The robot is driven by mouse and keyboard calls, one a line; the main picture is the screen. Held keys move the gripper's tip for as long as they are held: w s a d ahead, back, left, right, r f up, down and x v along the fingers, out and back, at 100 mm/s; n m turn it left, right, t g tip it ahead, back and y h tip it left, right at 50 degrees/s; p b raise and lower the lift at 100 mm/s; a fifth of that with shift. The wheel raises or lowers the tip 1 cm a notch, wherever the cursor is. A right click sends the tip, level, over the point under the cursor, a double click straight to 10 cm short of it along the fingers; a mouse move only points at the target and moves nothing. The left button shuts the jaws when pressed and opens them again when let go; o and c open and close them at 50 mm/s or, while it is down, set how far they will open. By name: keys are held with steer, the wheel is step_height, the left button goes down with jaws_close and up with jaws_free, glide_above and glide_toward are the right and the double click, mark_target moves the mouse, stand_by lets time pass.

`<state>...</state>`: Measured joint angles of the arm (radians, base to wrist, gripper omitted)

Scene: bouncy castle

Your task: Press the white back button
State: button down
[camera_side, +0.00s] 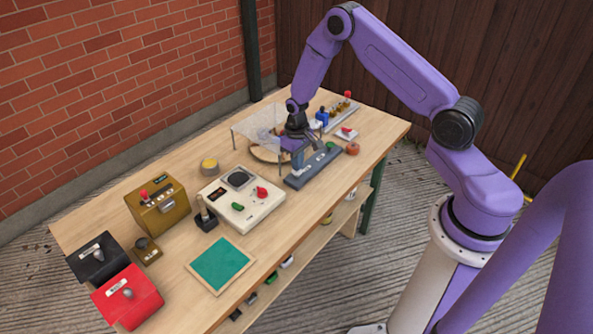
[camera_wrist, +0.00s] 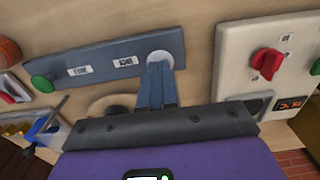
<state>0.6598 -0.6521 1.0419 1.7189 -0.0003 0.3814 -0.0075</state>
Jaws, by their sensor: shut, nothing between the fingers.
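The white button (camera_wrist: 157,56) sits at one end of a long grey-blue panel (camera_wrist: 105,65) in the wrist view. A label lies beside it; its lettering is too small to read surely. A green button (camera_wrist: 42,83) is at the panel's other end. In the side view the panel (camera_side: 299,180) lies on the table, and the green button (camera_side: 331,145) is at its far end. My gripper (camera_wrist: 160,68) is shut and empty, its fingertips at the white button, partly covering it. I cannot tell whether they touch. The side view also shows my gripper (camera_side: 297,163) low over the panel.
A white control box (camera_side: 262,214) with a red knob (camera_side: 262,192) stands next to the panel. A clear mesh-like cover (camera_side: 258,125) is behind my gripper. A red ball-like thing (camera_side: 352,148) lies near the green button. Other boxes fill the table's left.

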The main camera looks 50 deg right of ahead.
steer(key=shift+r, duration=1.95)
stand_by(4.5)
steer(key=s+a+r+n, duration=0.5)
steer(key=s+a+r, duration=0.6)
steer(key=a+r, duration=0.3)
steer(key=s+r+n, duration=0.3)
steer(key=s+r, duration=0.1)
steer(key=s, duration=0.7)
steer(key=s+r+n, duration=0.4)
steer(key=s, duration=0.7)
steer(key=shift+r+n, duration=0.3)
steer(key=shift+r, duration=0.05)
steer(key=shift+d, duration=0.1)
